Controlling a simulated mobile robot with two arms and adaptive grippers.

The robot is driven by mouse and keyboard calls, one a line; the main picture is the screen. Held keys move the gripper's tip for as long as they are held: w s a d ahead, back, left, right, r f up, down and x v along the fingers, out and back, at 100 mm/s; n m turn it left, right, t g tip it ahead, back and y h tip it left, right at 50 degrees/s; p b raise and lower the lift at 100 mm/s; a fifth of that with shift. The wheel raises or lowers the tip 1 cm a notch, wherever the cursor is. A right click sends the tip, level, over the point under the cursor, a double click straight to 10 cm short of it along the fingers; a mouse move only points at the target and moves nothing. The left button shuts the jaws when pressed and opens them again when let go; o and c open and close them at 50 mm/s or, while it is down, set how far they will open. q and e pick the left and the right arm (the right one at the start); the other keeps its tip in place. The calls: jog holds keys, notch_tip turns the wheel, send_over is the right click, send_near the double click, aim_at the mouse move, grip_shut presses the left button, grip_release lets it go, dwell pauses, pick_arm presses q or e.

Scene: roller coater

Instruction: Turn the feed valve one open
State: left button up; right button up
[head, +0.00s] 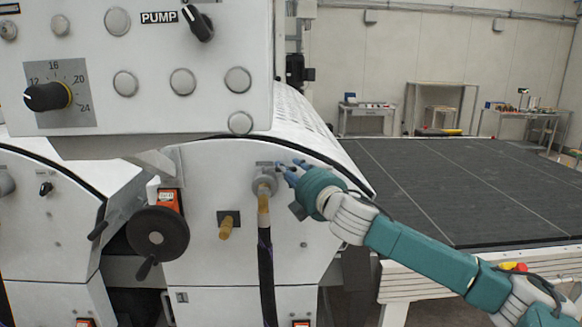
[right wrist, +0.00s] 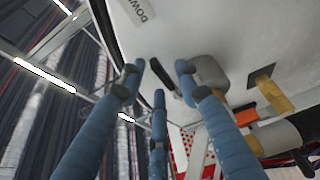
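A round grey valve body (head: 264,185) with a brass hose fitting below it sits on the white machine panel, and I take it for the feed valve. It also shows in the right wrist view (right wrist: 211,74). A short black lever (right wrist: 160,72) stands beside it in that view. My right gripper (head: 286,169) is at the valve's right side. Its blue fingers (right wrist: 158,82) are spread, with the lever tip in the gap between them. I cannot tell whether any finger touches the lever. In the head view the lever is hardly visible behind the fingers. My left gripper is not in view.
A dark hose (head: 266,275) hangs below the valve. A brass fitting (head: 228,226) and a black handwheel (head: 158,234) are to the left. The control box (head: 140,85) overhangs above left. A wide dark conveyor bed (head: 450,185) lies to the right.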

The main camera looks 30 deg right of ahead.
grip_shut()
